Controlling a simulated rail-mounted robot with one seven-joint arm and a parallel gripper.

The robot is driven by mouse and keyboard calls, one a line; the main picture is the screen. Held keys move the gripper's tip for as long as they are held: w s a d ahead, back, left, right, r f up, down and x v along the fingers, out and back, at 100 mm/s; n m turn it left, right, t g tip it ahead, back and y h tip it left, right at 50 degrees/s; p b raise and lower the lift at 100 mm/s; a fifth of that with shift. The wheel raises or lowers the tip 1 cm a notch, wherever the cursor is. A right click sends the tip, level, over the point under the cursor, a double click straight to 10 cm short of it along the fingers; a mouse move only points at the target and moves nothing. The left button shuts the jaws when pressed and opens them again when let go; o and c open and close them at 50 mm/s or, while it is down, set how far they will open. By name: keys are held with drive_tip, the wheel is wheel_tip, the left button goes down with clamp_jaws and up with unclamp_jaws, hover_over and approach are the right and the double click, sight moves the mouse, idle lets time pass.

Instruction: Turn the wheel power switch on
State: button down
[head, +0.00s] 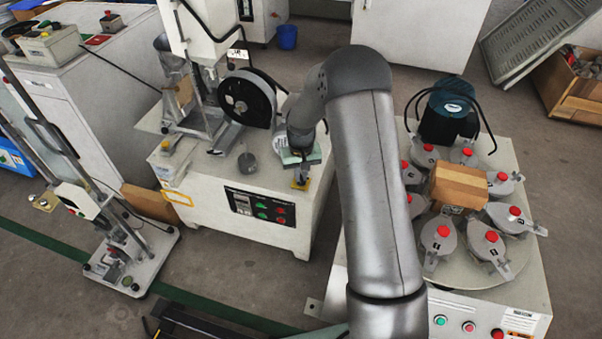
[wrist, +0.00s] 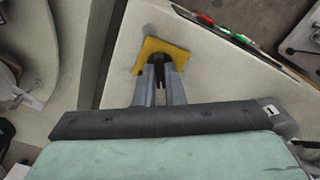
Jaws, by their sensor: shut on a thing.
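The wheel power switch is a dark knob (wrist: 160,62) on a yellow plate (wrist: 176,52), on the white top of the wheel machine. In the head view the yellow plate (head: 300,185) shows at the machine's right front corner, just below my gripper (head: 299,172). In the wrist view my gripper (wrist: 160,88) points at the plate, its two grey fingers shut on the dark knob. The fingers hide part of the knob, and I cannot tell its on or off setting. The machine's large dark wheel (head: 247,100) stands behind and to the left.
The machine's front has a black control panel (head: 262,207) with red and green buttons. At the right, a round table (head: 462,262) carries several grey holders with red knobs and a wooden block (head: 458,187).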

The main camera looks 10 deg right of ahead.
drive_tip(key=m, duration=0.3)
drive_tip(key=shift+r+m, duration=0.1)
drive_tip(key=shift+m, duration=0.3)
drive_tip(key=m+p, duration=0.1)
drive_tip(key=m, duration=0.2)
drive_tip(key=shift+m, duration=0.3)
drive_tip(key=m+p, duration=0.1)
drive_tip(key=m, duration=0.2)
drive_tip(key=shift+m, duration=0.3)
drive_tip(key=shift+m+p, duration=0.8)
drive_tip(key=shift+m, duration=1.1)
drive_tip(key=c, duration=1.5)
unclamp_jaws()
